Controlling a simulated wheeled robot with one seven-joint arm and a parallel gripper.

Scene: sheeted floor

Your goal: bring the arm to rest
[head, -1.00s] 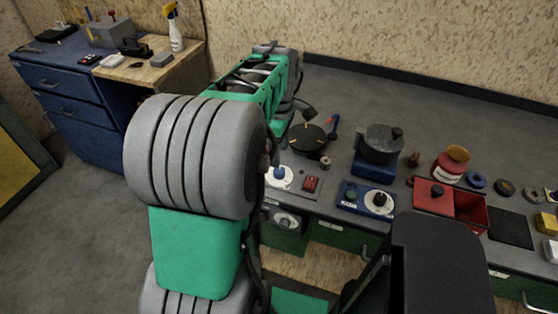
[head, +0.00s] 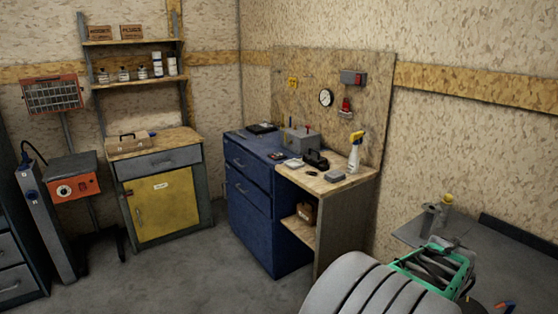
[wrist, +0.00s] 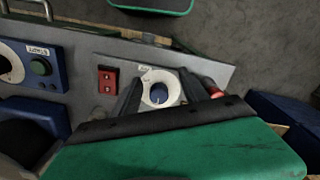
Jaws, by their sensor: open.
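My gripper (wrist: 160,78) shows in the wrist view with its two dark fingers apart and nothing between them that it grips. I cannot tell how far the fingertips are from the panel. In the head view only grey and green links of my arm show at the lower right; my gripper is out of that view.
In the head view, a grey bench (head: 500,262) stands right, a blue cabinet (head: 262,215) in the middle, a yellow-doored cabinet (head: 163,207) left. Floor between is clear.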

